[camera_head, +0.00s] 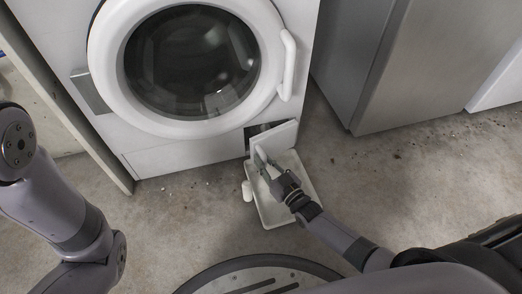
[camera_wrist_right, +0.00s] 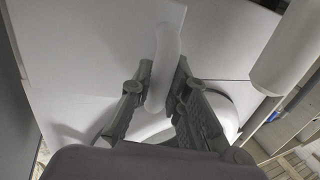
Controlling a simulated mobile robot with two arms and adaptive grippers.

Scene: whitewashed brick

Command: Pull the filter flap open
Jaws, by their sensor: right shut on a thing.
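The white filter flap (camera_head: 281,136) is at the lower right of the washing machine front. It stands swung out from the front, and a dark recess (camera_head: 256,131) shows behind it. My right gripper (camera_head: 262,160) is at the flap's outer face, low over the tray. In the right wrist view, my right gripper's fingers (camera_wrist_right: 163,82) are on either side of a white curved handle (camera_wrist_right: 166,50) on the flap and are shut on it. My left arm shows at the left of the head view, but its gripper is out of view.
A white tray (camera_head: 273,216) lies on the floor under the flap. A small white cylinder (camera_head: 247,191) stands at the tray's left edge. The round door (camera_head: 190,62) is shut above. A grey cabinet (camera_head: 400,65) stands to the right. The concrete floor between is mostly clear.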

